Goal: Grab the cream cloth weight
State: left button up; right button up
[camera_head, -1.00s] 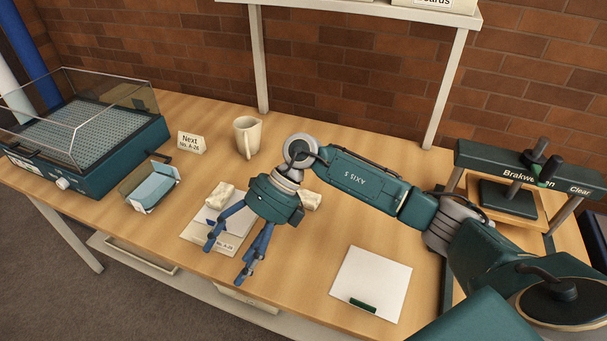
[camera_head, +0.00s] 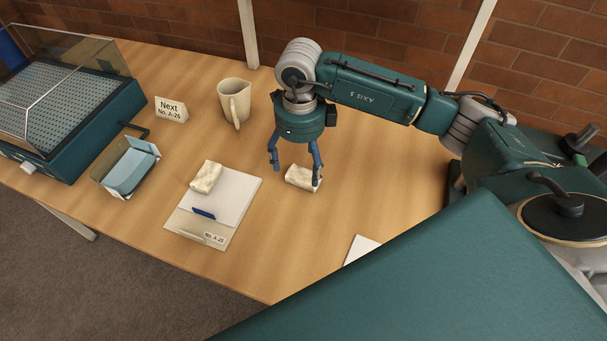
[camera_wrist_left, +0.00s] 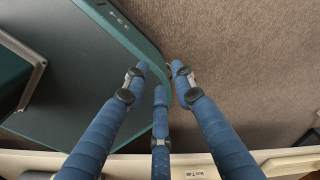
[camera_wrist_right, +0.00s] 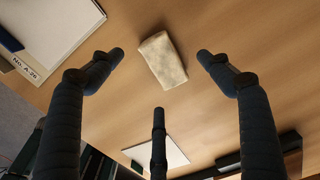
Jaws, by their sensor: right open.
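Two cream cloth weights show in the head view. One cream cloth weight (camera_head: 299,178) lies on the bare table under my right gripper. The other cream weight (camera_head: 206,177) lies on the papers of a folder to its left. My right gripper (camera_head: 296,172) is open and points down above the table weight, with one blue finger in front of its right end. In the right wrist view that weight (camera_wrist_right: 162,60) lies beyond and between the spread fingers, not gripped. My left gripper (camera_wrist_left: 160,80) shows only in its wrist view, its blue fingers apart and empty over my base and the floor.
The folder (camera_head: 196,228) labelled No. A-26 holds a white sheet and a blue item. A cream mug (camera_head: 235,102), a "Next" card (camera_head: 171,109), a blue-lined tray (camera_head: 128,170) and a green clear-lidded machine (camera_head: 120,110) stand left. Bare table lies around the weight.

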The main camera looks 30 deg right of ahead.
aim_at(301, 178)
jog(key=f, duration=0.1)
jog(key=f+p, duration=0.1)
jog(key=f, duration=0.1)
jog(key=f+p, duration=0.1)
jog(key=shift+s+f, duration=0.25)
jog(key=shift+s, duration=0.05)
jog(key=shift+f, duration=0.5)
pick_arm(q)
jog(key=shift+w+d+r, duration=0.1)
jog(key=shift+w+r, duration=0.15)
jog(key=shift+r, duration=0.3)
jog(key=shift+w+d+r, duration=0.1)
jog(key=shift+w+r, duration=0.15)
jog(key=shift+r, duration=0.25)
pick_arm(e)
jog(key=shift+w, duration=0.1)
jog(key=c, duration=1.6)
jog(key=shift+r, duration=0.1)
jog(key=shift+c, duration=0.2)
